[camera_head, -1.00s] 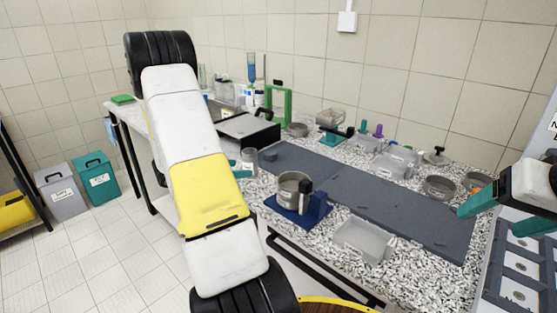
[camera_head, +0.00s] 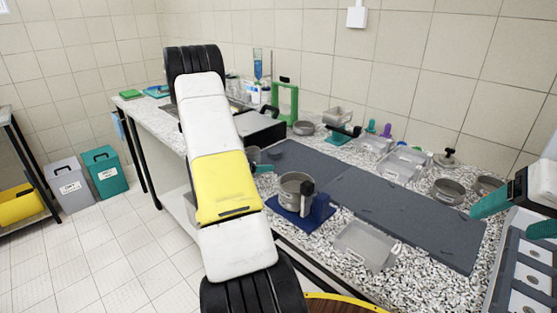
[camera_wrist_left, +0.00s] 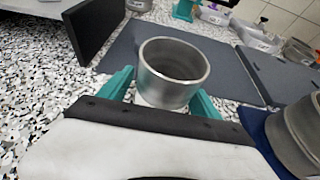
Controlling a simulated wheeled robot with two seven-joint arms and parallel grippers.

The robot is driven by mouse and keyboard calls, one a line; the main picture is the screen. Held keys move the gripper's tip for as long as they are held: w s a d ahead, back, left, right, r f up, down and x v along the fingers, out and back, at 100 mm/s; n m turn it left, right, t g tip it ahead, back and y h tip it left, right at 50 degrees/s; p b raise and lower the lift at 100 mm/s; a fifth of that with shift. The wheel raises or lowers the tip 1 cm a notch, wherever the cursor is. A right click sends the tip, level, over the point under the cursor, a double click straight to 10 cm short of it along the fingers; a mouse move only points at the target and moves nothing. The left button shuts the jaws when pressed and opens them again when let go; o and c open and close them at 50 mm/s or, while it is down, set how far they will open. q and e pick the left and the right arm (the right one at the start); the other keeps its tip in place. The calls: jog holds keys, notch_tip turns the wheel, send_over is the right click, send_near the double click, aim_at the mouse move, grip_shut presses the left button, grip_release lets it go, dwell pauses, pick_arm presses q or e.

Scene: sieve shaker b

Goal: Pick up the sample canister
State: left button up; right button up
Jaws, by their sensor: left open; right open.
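An open-topped grey metal canister (camera_wrist_left: 172,75) stands upright in the left wrist view, between the two teal fingers of my left gripper (camera_wrist_left: 162,93). The fingers are open, one on each side; I cannot tell whether they touch its wall. In the head view this canister (camera_head: 253,154) is largely hidden behind my left arm, and one teal fingertip of my left gripper (camera_head: 264,168) shows beside it. My right gripper (camera_head: 503,222) is open and empty at the right, away from the canister.
A metal pot (camera_head: 294,188) stands on a blue base (camera_head: 318,212) close to my left gripper. A clear tray (camera_head: 365,245) sits at the front edge. A dark mat (camera_head: 410,222) runs along the speckled bench.

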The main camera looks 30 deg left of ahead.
pick_arm(q)
grip_shut()
dwell(0.3)
jog(key=shift+r, duration=0.1)
